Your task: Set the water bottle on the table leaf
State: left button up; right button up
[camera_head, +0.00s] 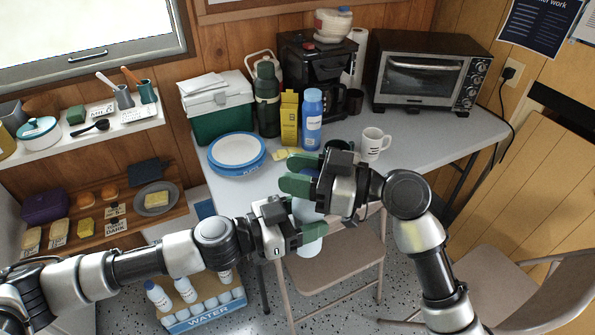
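A pale water bottle (308,211) is held out in front of the table, over the folding chair. My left gripper (310,234) is around its lower body, with a green finger across it, and appears shut on it. My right gripper (299,174) is at the bottle's upper end, its two green fingers spread apart with something bluish between them. Whether they press on the bottle is hidden. The grey table leaf (425,145) is the right part of the table, below the toaster oven.
A white mug (375,143) stands near the leaf. A blue bottle (312,118), yellow carton (290,117), green flask (267,98), plates (237,153) and toaster oven (425,75) crowd the table. A WATER crate (206,313) with bottles is below left. The leaf's right part is clear.

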pick_arm(q)
jog(key=shift+r, duration=0.1)
pick_arm(e)
jog(key=c, duration=0.5)
pick_arm(q)
jog(key=o, duration=1.3)
pick_arm(e)
grip_shut()
